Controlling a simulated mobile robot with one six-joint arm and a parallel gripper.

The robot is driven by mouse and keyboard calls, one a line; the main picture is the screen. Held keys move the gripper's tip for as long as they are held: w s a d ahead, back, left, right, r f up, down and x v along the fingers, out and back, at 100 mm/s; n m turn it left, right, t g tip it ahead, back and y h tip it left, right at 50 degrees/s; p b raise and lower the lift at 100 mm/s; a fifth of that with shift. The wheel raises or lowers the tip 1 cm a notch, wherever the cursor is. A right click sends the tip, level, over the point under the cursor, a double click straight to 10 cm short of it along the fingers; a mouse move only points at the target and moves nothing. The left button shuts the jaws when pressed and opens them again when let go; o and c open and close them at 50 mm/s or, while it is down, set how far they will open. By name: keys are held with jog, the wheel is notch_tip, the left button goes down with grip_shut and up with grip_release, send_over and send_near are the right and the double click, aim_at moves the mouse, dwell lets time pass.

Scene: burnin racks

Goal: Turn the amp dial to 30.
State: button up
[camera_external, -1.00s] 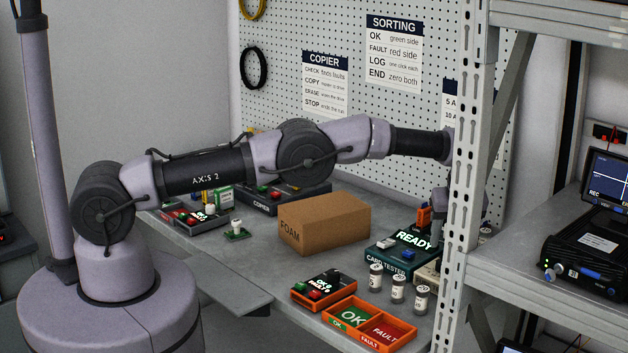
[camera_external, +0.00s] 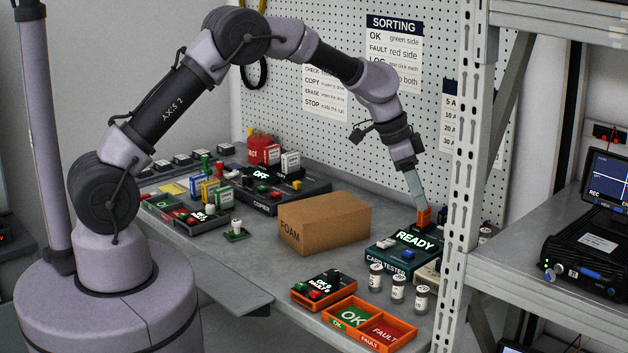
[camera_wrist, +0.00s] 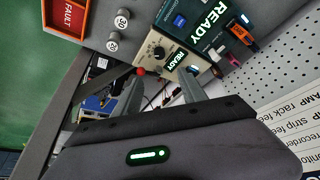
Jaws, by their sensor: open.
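The amp dial is a black knob (camera_wrist: 158,53) on a beige box (camera_wrist: 171,45) in the wrist view. Its scale is too small to read there. In the external view the beige box (camera_external: 428,273) shows only in part, between the card tester, the jars and the rack post; its knob cannot be made out. My gripper (camera_wrist: 160,77) is open and empty, its two fingers apart just below the beige box in the wrist view. In the external view my gripper (camera_external: 417,194) points down above the back of the card tester, clear of the dial.
The card tester (camera_external: 396,262), lit READY, stands beside the beige box with an orange piece (camera_external: 424,217) behind it. Several jars (camera_external: 398,289) stand in front. The rack post (camera_external: 467,180) is close on the right. A foam carton (camera_external: 326,222) lies left.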

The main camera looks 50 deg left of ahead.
jog(key=b+x, duration=0.2)
jog(key=x, duration=1.5)
jog(key=shift+b, duration=0.4)
jog(key=shift+r, duration=0.1)
jog(key=shift+c, duration=0.2)
